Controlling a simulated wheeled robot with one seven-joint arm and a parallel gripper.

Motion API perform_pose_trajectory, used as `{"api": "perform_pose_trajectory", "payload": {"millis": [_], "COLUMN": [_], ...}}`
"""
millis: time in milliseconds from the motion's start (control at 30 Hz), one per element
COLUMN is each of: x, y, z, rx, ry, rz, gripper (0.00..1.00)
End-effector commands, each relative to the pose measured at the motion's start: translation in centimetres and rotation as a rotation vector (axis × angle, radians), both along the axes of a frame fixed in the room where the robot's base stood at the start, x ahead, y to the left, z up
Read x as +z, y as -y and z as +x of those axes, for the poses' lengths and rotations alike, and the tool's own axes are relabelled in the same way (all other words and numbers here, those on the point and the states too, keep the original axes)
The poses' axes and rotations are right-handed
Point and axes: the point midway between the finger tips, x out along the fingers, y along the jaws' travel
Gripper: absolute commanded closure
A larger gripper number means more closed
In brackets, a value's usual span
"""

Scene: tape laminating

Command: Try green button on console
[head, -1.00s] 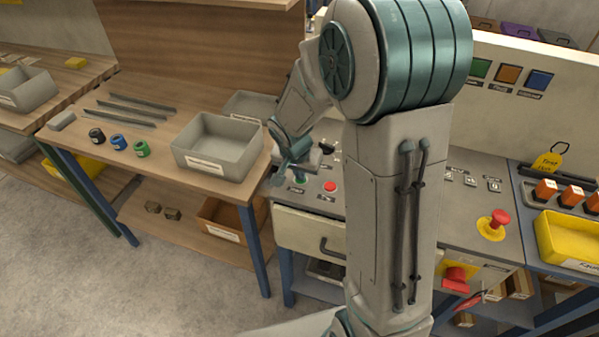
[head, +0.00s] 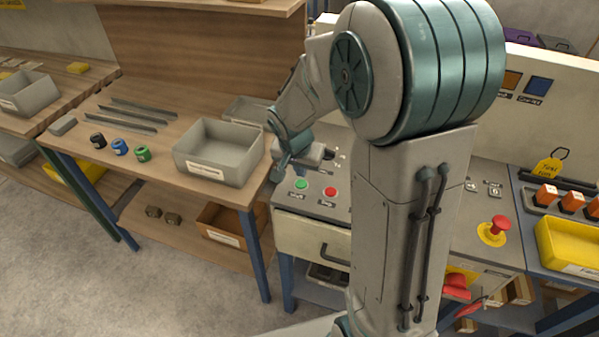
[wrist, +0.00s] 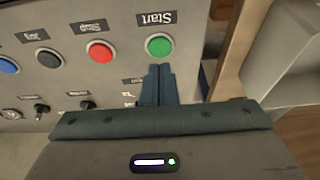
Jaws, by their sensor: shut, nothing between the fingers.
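The console (head: 315,207) has a green button (head: 301,184) at its left end. In the wrist view the green button (wrist: 159,46) sits by an upside-down "Start" label (wrist: 157,18). My gripper (wrist: 160,70) is shut and empty, its fingertips just below the green button in that view. A small gap seems to show between them, but I cannot tell the height of the tips over the panel. In the head view my gripper (head: 278,174) is beside the green button, up and left of it. The button is in plain sight in both views.
A red button (wrist: 99,51) and a blue button (wrist: 8,66) share the panel, with several knobs below them. A grey bin (head: 212,172) stands on the wooden table left of the console. A red emergency stop (head: 499,225) is further right.

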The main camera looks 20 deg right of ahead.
Motion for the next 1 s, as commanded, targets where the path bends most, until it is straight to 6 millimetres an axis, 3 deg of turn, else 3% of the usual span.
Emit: {"api": "perform_pose_trajectory", "payload": {"millis": [200,433,633,1000], "x": [4.6,8.2,9.4,9.4], "y": [-0.7,-1.4,-1.6,-1.6], "z": [-0.9,-1.8,-2.1,-2.1], "rx": [0.001,0.001,0.001,0.001], "ry": [0.010,0.010,0.008,0.008], "rz": [0.001,0.001,0.001,0.001], "gripper": [1.00,1.00,1.00,1.00]}}
